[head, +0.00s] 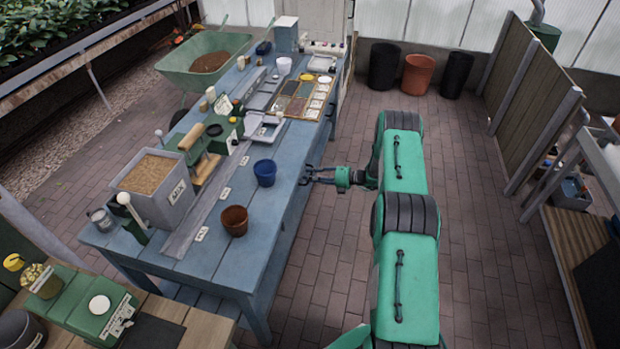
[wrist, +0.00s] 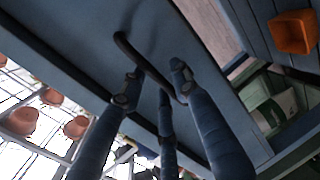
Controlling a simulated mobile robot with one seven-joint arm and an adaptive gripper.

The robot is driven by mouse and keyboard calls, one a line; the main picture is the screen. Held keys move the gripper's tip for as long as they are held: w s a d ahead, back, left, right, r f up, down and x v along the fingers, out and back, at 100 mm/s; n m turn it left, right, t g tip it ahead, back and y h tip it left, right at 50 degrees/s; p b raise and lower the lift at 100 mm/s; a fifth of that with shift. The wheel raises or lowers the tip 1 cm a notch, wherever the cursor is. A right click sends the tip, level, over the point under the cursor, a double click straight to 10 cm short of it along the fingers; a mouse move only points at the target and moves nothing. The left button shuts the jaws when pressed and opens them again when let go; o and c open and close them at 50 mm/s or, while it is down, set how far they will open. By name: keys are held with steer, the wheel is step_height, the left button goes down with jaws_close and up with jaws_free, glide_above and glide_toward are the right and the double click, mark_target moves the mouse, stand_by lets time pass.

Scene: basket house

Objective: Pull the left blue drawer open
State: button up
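The blue drawer front (wrist: 85,32) fills much of the wrist view, with a dark bar handle (wrist: 132,50) on it. My gripper (wrist: 157,78) is at the handle, its fingers spread to either side, and the bar passes between them. I cannot tell whether any finger touches it. A further finger shows between the outer two. In the head view my gripper (head: 307,177) is at the right side of the blue workbench (head: 222,268), below its top. The drawer front and handle are hidden from the head view.
A blue pot (head: 265,173) and a brown pot (head: 235,221) stand on the bench top near this edge. The brick floor (head: 325,255) between bench and arm is clear. Large pots (head: 418,75) stand at the back wall. A wooden partition (head: 520,105) stands at the right.

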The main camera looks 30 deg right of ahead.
steer(key=shift+w+a, duration=0.2)
jaws_close()
steer(key=shift+s+d, duration=0.1)
steer(key=shift+s, duration=0.05)
steer(key=f+b+v, duration=0.1)
steer(key=f+v, duration=0.3)
steer(key=v, duration=1.4)
steer(key=s+d+f+b+v, duration=0.1)
steer(key=f+b+v, duration=0.1)
steer(key=v, duration=1.6)
steer(key=shift+s+d+f, duration=0.3)
steer(key=shift+s+f, duration=0.05)
steer(key=shift+f, duration=0.6)
